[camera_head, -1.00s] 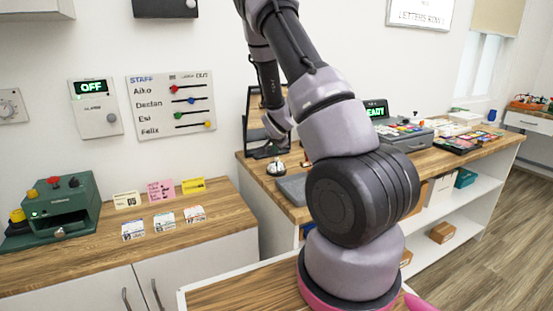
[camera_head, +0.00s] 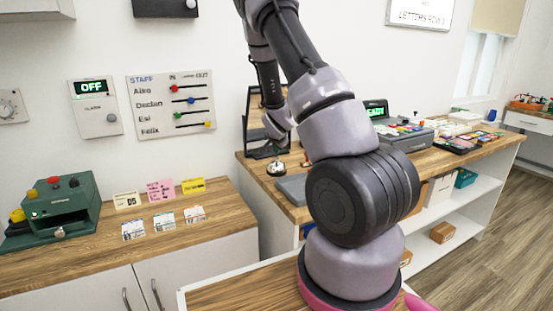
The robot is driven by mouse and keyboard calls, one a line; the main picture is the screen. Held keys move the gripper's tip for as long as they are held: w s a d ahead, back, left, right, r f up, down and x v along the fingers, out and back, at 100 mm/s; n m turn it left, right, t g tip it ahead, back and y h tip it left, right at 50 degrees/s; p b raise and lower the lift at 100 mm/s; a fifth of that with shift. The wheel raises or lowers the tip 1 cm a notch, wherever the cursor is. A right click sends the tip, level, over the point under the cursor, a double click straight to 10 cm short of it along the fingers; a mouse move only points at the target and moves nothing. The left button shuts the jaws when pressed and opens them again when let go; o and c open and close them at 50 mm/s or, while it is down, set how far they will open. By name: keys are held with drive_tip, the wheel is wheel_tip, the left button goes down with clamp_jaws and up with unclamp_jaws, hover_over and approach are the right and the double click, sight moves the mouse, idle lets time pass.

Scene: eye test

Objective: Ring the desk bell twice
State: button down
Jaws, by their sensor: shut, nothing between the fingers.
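The desk bell (camera_head: 277,169) is a small silvery dome on a dark base, standing on the wooden counter near its left end. My gripper (camera_head: 284,149) is at the end of my arm, shut and empty, just above and behind the bell in this view. The fingertips are small and dark, so I cannot tell whether they touch the bell's top.
A black-framed upright panel (camera_head: 254,128) stands behind the bell. A grey flat pad (camera_head: 292,188) lies in front of it, partly hidden by my arm. A cash register (camera_head: 405,137) stands to the right. My arm covers the counter's middle.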

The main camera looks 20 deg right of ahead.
drive_tip(key=shift+f, duration=0.1)
idle(0.7)
drive_tip(key=shift+f, duration=0.3)
drive_tip(key=shift+f, duration=0.45)
idle(0.6)
idle(0.4)
drive_tip(key=shift+r, duration=0.9)
drive_tip(key=shift+r, duration=2.5)
idle(0.4)
